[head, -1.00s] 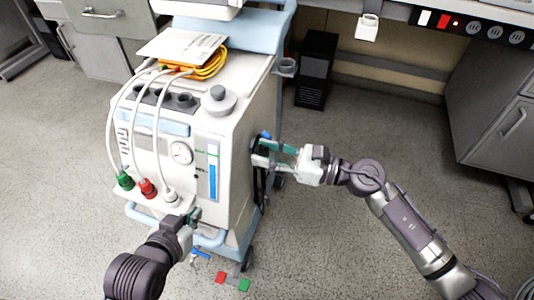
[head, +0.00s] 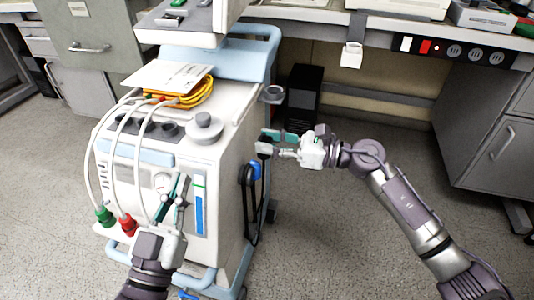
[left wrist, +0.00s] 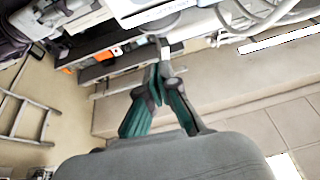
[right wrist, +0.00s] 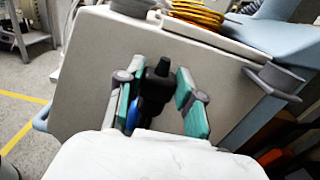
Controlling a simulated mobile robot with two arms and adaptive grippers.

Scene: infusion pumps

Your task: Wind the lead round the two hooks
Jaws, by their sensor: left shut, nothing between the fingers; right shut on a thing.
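The black lead (head: 246,205) hangs in a long narrow loop on the right side wall of the white machine. A blue piece (head: 255,168), perhaps one of the hooks, sits near the loop's top. The other hook cannot be made out. My right gripper (head: 268,144) is above the loop, beside the wall, shut on the lead's black plug. In the right wrist view the plug (right wrist: 156,88) stands between the fingers, with a blue piece (right wrist: 133,115) beside it. My left gripper (head: 183,183) is shut and empty before the machine's front panel; its closed fingers show in the left wrist view (left wrist: 161,75).
The white machine (head: 225,140) carries a coiled yellow cable (head: 190,95), a grey knob (head: 203,127) and white hoses with green and red connectors. A grey cup holder (head: 272,94) juts out above my right gripper.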

